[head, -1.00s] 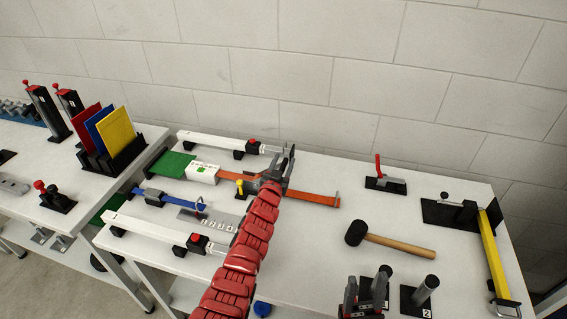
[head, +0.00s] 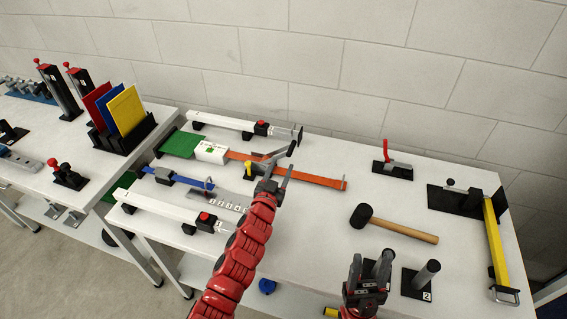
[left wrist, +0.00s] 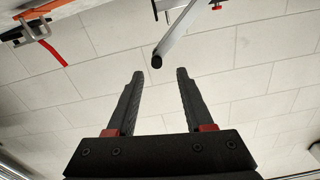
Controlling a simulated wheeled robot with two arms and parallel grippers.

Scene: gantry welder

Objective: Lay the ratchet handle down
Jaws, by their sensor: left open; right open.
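The ratchet handle (head: 280,155) is a grey bar, raised at an angle over the orange strap (head: 320,181) on the table. In the left wrist view the handle (left wrist: 176,36) shows as a grey bar with a black round end, just beyond the fingertips. My left gripper (head: 271,172) is open and empty, at the near side of the ratchet; in the head view its fingers partly overlap the handle, so contact is unclear. In the left wrist view the left gripper (left wrist: 160,74) has a clear gap between its fingers. My right gripper (head: 368,262) is open, near the front posts.
A white box (head: 212,152) sits on the strap's left side, with a yellow knob (head: 248,168) nearby. White bars (head: 228,123) lie behind and in front. A mallet (head: 400,228), a red-handled clamp (head: 387,157) and a yellow bar (head: 495,245) lie to the right. Posts (head: 427,273) stand at the front.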

